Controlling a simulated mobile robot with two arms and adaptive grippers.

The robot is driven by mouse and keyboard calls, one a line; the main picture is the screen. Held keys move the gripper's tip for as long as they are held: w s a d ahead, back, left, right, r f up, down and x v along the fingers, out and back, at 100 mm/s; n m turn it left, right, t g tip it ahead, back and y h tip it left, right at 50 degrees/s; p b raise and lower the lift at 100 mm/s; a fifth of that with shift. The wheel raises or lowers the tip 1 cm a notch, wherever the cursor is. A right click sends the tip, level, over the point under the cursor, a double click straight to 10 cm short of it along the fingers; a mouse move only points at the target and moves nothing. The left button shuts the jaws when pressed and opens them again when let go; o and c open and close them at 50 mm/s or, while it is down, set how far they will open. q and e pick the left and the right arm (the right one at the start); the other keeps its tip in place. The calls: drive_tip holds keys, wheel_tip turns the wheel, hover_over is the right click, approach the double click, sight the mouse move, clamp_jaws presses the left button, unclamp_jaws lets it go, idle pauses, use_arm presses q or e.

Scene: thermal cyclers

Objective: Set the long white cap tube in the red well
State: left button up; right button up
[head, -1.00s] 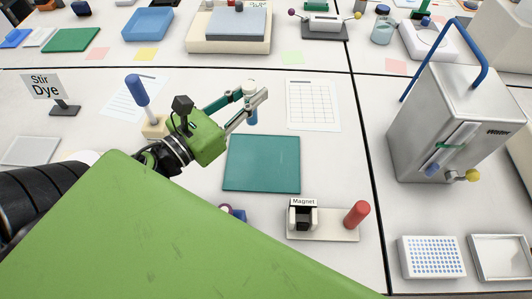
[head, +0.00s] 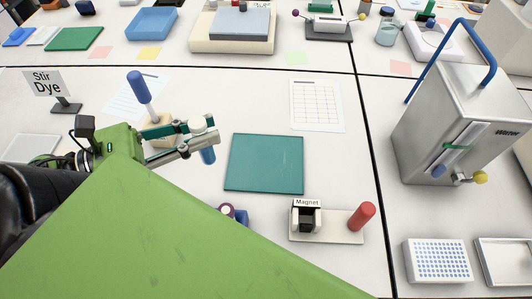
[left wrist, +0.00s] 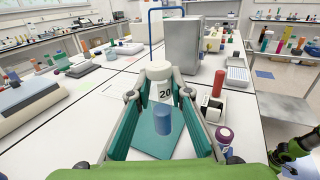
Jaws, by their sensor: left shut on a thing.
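My left gripper (head: 208,138) is shut on a tube with a white cap (head: 199,124) and a blue lower part (head: 208,155). It holds the tube roughly upright over the bench, left of the teal mat (head: 264,163). In the left wrist view, my left gripper (left wrist: 160,88) has its fingers on either side of the tube (left wrist: 161,94), which is marked "20"; its blue end (left wrist: 163,118) shows below. I cannot make out a red well. A red cylinder (head: 362,216) stands on the base beside the Magnet block.
A Magnet block (head: 306,215) stands at the front right of the mat. A purple-topped blue item (head: 237,214) is partly hidden by my arm. A blue-handled tool (head: 138,87) stands behind the gripper. A metal box (head: 455,125) and dotted rack (head: 438,260) are right.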

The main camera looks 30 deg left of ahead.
use_arm(q)
drive_tip(key=w+d+f+p, duration=0.1)
drive_tip(key=w+d+f, duration=0.1)
drive_tip(key=w+f, duration=0.2)
drive_tip(key=w+d+f+p, duration=0.2)
drive_tip(key=w+f, duration=0.2)
drive_tip(key=w+d+f+p, duration=0.1)
drive_tip(key=w+f, duration=0.3)
drive_tip(key=shift+w+d+f, duration=0.25)
drive_tip(key=shift+d, duration=0.15)
drive_tip(key=shift+f, duration=0.15)
drive_tip(key=shift+f, duration=0.1)
drive_tip(key=shift+f, duration=0.15)
drive_tip(key=o, duration=1)
